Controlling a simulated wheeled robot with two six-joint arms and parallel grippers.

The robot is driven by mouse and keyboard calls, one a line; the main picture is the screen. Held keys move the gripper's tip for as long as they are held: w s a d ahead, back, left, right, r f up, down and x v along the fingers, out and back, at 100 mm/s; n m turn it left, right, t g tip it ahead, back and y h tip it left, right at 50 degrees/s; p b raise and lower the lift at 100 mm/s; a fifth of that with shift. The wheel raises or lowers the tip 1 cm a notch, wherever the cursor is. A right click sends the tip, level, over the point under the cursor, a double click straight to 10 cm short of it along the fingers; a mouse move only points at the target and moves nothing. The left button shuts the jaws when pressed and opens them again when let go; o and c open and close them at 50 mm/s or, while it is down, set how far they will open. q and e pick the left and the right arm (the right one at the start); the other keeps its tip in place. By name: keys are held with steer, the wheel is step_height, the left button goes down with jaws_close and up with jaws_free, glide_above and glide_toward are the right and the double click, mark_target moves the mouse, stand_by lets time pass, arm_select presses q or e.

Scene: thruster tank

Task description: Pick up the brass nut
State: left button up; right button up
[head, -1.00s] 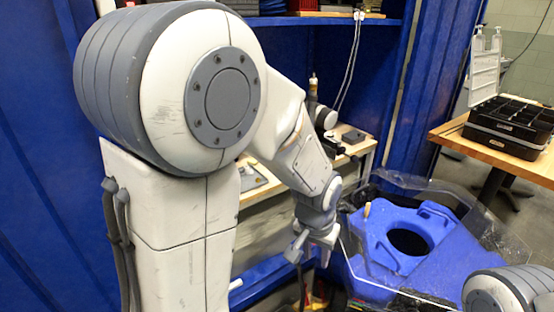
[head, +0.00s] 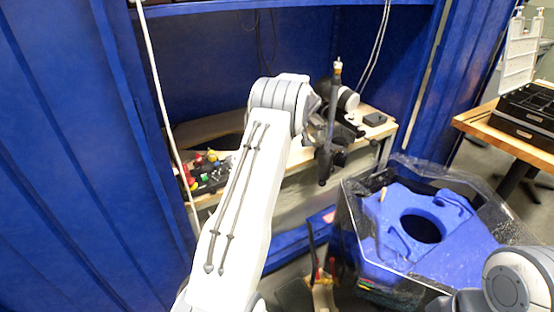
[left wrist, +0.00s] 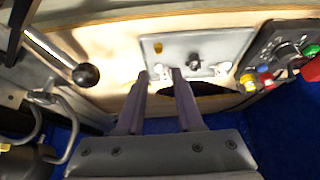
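In the left wrist view a small yellow-gold piece (left wrist: 186,47), which looks like the brass nut, lies on a light grey plate (left wrist: 160,46) on the wooden bench. My left gripper (left wrist: 160,73) is open, with its two fingers apart at the plate's near edge. My right gripper is out of view.
A dark knob (left wrist: 195,62) stands on the plate close to the gold piece. A dark panel with coloured knobs (left wrist: 283,62) is at the right. A black ball-ended lever (left wrist: 86,75) is at the left. A blue thruster tank (head: 420,228) stands right of the bench (head: 300,180).

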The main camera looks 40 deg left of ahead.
arm_select(q)
steer(key=x, duration=0.3)
steer(key=shift+a+f, duration=0.1)
steer(key=shift+f, duration=0.2)
steer(key=shift+d+p+x, duration=0.15)
steer(key=shift+p+x, duration=0.05)
steer(key=shift+x, duration=1.15)
steer(key=shift+d+p+x, duration=0.15)
steer(key=shift+x, duration=1.2)
steer(key=shift+f, duration=0.15)
jaws_close()
